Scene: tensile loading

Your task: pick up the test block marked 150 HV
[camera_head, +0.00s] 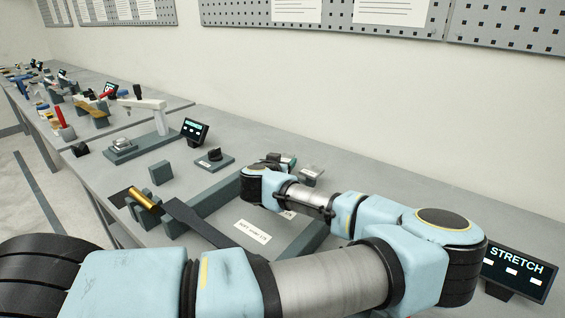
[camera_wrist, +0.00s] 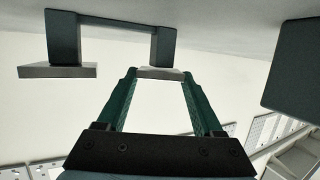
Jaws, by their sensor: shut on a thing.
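My gripper (camera_wrist: 158,75) is shut on a pale metal test block (camera_wrist: 161,73), which sits between the tips of its green fingers in the wrist view. This block shows edge-on at the top of a dark post, and I cannot tell whether it still touches the post. A second grey block (camera_wrist: 57,71) rests on the other post of the same dark stand (camera_wrist: 113,22), apart from my gripper. No HV marking is readable. In the head view, my wrist mostly hides my gripper and the held block; a pale block (camera_head: 312,171) shows just right of it.
A black-and-green screen reading STRETCH (camera_head: 517,270) stands at the right. Left of my arm are a brass-coloured cylinder (camera_head: 144,199) on a dark holder, a small dial device (camera_head: 214,156) and another small screen (camera_head: 195,131). Further benches at the left are cluttered.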

